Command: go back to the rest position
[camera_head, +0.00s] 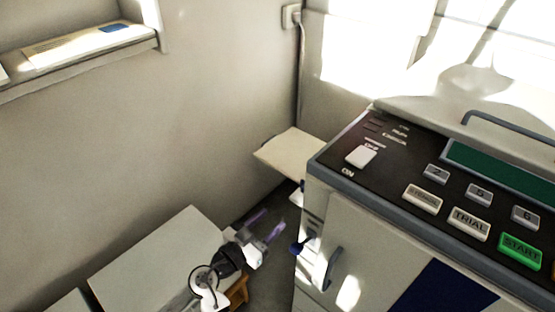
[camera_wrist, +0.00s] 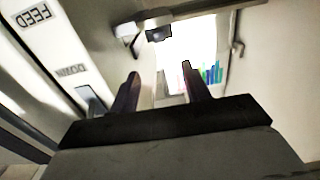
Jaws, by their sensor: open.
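My gripper (camera_head: 264,225) is low in the middle of the head view, left of the machine's front and right of a pale low table. Its two purplish fingers point up and to the right, apart, with nothing between them. In the wrist view my gripper (camera_wrist: 160,74) shows two dark fingers spread with a clear gap. A bright white area lies beyond them, with nothing held.
A large machine (camera_head: 338,215) with a button panel (camera_head: 400,160) fills the right, close to my gripper. A white low table (camera_head: 160,262) is at lower left. A small pale shelf (camera_head: 292,152) stands behind. A wall ledge (camera_head: 85,62) is at upper left.

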